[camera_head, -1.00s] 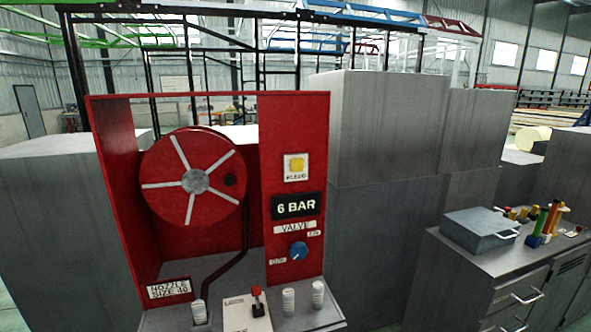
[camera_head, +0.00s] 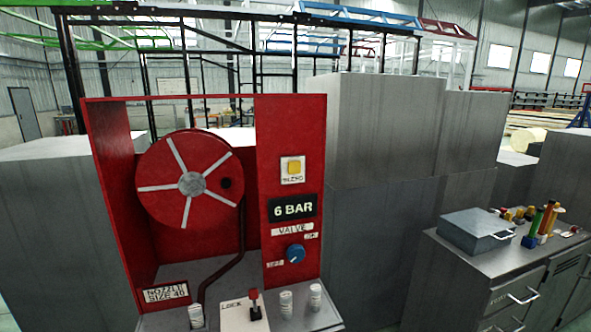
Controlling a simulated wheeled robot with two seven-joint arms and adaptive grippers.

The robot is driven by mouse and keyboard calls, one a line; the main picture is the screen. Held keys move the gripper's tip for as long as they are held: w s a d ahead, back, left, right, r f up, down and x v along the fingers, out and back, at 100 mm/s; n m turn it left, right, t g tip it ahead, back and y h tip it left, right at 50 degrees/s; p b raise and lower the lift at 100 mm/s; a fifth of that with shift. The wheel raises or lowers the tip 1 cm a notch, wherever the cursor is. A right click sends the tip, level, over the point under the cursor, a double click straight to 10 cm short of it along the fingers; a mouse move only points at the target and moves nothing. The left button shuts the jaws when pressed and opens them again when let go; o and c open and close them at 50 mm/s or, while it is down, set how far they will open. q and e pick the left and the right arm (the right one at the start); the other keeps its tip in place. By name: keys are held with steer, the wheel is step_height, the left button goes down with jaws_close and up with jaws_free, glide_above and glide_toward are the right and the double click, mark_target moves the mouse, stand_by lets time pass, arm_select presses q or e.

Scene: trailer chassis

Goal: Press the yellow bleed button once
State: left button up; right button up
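The yellow bleed button (camera_head: 293,167) sits on a white square plate labelled BLEED, high on the right panel of a red cabinet (camera_head: 266,130). Below it are a black display (camera_head: 293,207) reading "6 BAR" and a blue valve knob (camera_head: 295,253) with labels on both sides. A red hose reel (camera_head: 160,205) with pale spokes fills the left part of the cabinet. Neither of my grippers shows in the head view.
A white LOCK box (camera_head: 236,316) with a red-topped lever (camera_head: 254,303) and several white cylinders stand on the cabinet's front ledge. Grey blocks (camera_head: 385,140) stand behind. A grey workbench (camera_head: 500,262) at right holds a metal box (camera_head: 476,229) and coloured items.

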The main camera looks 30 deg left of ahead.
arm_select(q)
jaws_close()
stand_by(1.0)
